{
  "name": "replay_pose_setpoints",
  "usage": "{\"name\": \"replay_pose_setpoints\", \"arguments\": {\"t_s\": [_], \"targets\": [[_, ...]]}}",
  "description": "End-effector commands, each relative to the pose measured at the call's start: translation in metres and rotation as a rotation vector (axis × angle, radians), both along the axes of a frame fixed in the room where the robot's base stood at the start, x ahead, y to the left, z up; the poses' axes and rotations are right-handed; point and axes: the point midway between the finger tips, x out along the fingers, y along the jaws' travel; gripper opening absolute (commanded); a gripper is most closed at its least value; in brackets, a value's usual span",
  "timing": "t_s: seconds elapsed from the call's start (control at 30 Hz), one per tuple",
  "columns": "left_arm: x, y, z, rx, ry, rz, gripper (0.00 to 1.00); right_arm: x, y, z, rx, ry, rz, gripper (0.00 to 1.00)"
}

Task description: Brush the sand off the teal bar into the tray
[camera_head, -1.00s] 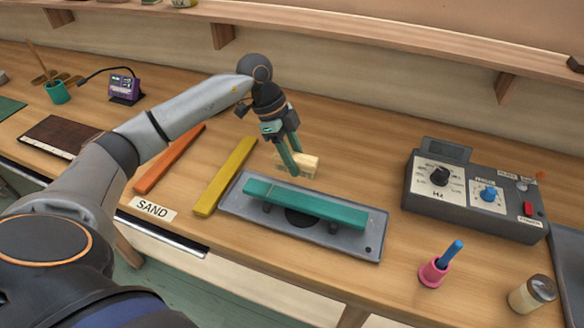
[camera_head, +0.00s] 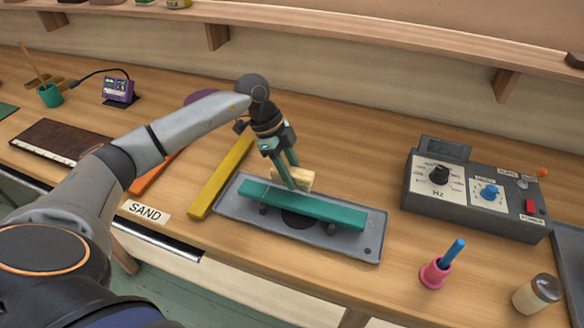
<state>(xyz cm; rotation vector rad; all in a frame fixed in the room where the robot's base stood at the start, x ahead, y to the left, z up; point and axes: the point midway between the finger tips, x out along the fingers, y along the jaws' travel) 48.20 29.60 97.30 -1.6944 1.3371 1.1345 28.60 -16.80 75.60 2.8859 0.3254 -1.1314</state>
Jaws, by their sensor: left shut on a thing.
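The teal bar (camera_head: 318,209) lies lengthwise on supports above the shallow grey tray (camera_head: 365,249). A dark round spot shows in the tray under the bar. My left gripper (camera_head: 291,185) is shut on a pale wooden block-like brush (camera_head: 304,178), just behind the bar's back edge, left of its middle. The fingers partly hide the brush, and I cannot tell whether it touches the bar. Sand on the bar is too fine to make out. My right gripper is not in view.
A yellow bar (camera_head: 222,177) and an orange bar (camera_head: 142,181) lie left of the tray. A "SAND" label (camera_head: 145,212) is at the front edge. A grey control box (camera_head: 472,192), a pink cup (camera_head: 434,273) and a jar (camera_head: 537,293) stand to the right.

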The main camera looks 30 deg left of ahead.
Motion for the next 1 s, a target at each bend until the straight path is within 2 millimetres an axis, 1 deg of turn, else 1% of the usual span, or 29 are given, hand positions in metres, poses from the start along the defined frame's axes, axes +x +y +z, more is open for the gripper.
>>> {"name": "replay_pose_setpoints", "arguments": {"t_s": [0.43, 0.8, 1.0], "targets": [[0.0001, 0.0, -0.0004, -0.001, 0.0, 0.0, 0.0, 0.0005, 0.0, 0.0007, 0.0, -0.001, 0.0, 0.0], [0.0001, 0.0, 0.0004, -0.001, 0.0, 0.001, 0.0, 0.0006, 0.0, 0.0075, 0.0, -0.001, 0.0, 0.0], [0.0001, 0.0, -0.0005, -0.001, -0.001, 0.001, 0.0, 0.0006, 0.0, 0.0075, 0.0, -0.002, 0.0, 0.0]]}}
